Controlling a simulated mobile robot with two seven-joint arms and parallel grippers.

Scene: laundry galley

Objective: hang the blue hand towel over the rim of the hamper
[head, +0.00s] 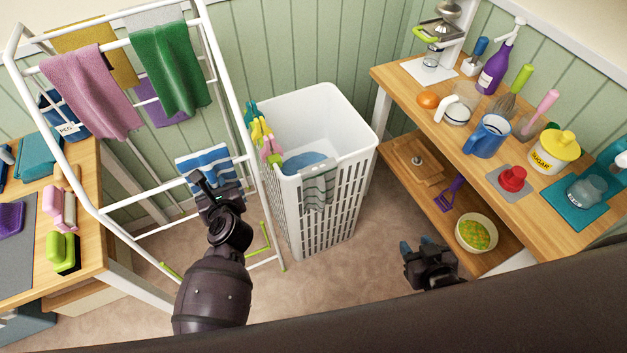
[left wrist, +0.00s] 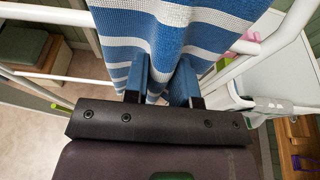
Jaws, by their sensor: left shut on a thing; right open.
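The blue hand towel with white stripes (head: 212,158) is at a lower bar of the white drying rack (head: 234,90). My left gripper (head: 203,184) is shut on the towel; the left wrist view shows the blue fingertips (left wrist: 163,85) pinching its cloth (left wrist: 180,30). Whether the towel still rests on the bar is unclear. The white hamper (head: 345,190) stands upright just right of the rack, open at the top. A blue item (head: 303,160) lies inside it. My right gripper (head: 417,248) is open and empty, low and right of the hamper.
A grey-green striped cloth (head: 318,188) hangs over the hamper's front rim, and coloured pegs (head: 262,133) line its left rim. Pink (head: 92,92), yellow and green (head: 172,68) towels hang on the rack. A wooden shelf unit (head: 405,72) with kitchen items stands at right.

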